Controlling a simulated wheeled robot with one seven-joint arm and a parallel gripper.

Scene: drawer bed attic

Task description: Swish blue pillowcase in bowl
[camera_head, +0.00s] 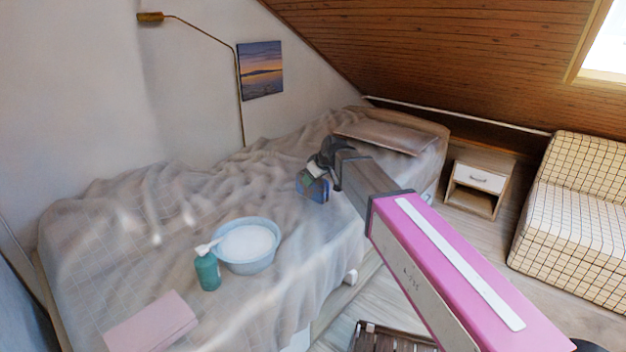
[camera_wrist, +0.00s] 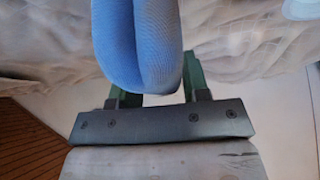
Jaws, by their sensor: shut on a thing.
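The blue pillowcase (camera_head: 313,190) is a folded blue bundle held at the end of my arm, above the bed's front side. In the wrist view the blue pillowcase (camera_wrist: 135,40) is a rounded double fold between the green fingers. My gripper (camera_head: 318,168) is shut on it; the wrist view shows my gripper (camera_wrist: 150,75) with a finger on either side. The light blue bowl (camera_head: 250,267) stands on the bed, left of and nearer than my gripper, apart from the pillowcase. It holds a white, foamy-looking liquid. A small part of a pale round object, probably the bowl, shows at the wrist view's top right.
A green bottle (camera_head: 207,272) with a white pump stands close beside the bowl's left. A folded pink cloth (camera_head: 152,322) lies at the bed's near left. The rumpled bed cover (camera_head: 110,225) fills the bed. A nightstand (camera_head: 474,190) and checked sofa (camera_head: 570,225) stand to the right.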

